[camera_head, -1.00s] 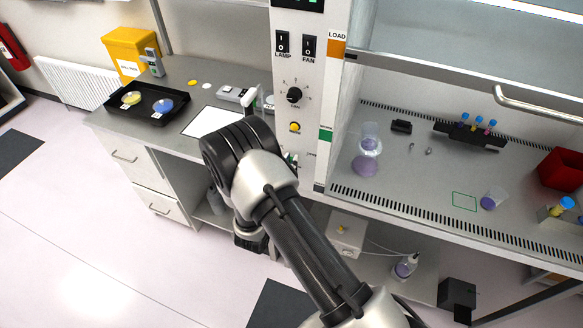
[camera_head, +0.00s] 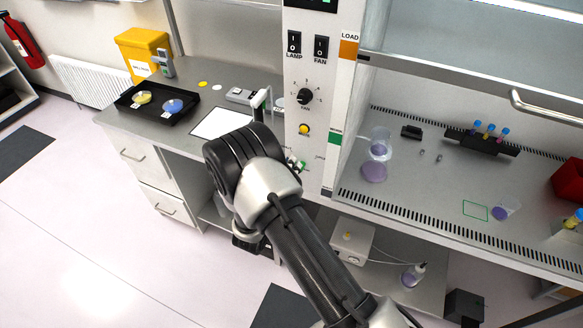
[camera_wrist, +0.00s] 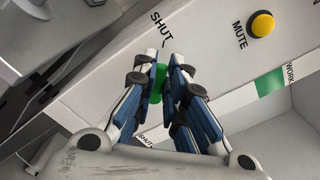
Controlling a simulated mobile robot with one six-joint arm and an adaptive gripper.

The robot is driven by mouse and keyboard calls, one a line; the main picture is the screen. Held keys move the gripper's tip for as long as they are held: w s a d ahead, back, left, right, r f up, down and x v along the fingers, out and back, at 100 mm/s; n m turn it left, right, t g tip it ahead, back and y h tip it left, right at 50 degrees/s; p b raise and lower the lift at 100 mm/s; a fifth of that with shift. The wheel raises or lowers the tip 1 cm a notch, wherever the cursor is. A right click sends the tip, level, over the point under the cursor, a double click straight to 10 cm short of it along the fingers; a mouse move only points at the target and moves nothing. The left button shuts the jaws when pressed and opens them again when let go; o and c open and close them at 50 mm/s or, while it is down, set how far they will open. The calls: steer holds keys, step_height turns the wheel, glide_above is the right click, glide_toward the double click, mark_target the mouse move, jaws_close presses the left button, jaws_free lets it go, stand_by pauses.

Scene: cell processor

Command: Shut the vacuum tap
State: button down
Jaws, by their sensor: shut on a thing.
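The vacuum tap shows in the wrist view as a green handle (camera_wrist: 157,85) on the white front panel, mostly covered by the fingers. My gripper (camera_wrist: 162,68) is shut on this handle, with a blue-and-white finger on each side. The word SHUT (camera_wrist: 161,26) with a short line is printed on the panel just beyond the fingertips. In the head view a small green part (camera_head: 299,164) shows at the panel's lower edge beside my arm. My arm hides most of the tap and gripper there. I cannot tell the handle's exact angle.
A yellow MUTE button (camera_wrist: 262,24) sits on the panel near the tap. A dark knob (camera_head: 305,96) and two switches are above it. The cabinet work surface (camera_head: 430,190) with a rack of tubes lies to the right. A side bench with a black tray (camera_head: 160,116) is left.

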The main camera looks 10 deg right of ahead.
steer(key=shift+f+n, duration=0.1)
steer(key=shift+n, duration=0.2)
steer(key=c, duration=1.6)
jaws_free()
steer(key=shift+c, duration=0.2)
steer(key=shift+a, duration=0.1)
steer(key=v, duration=1.2)
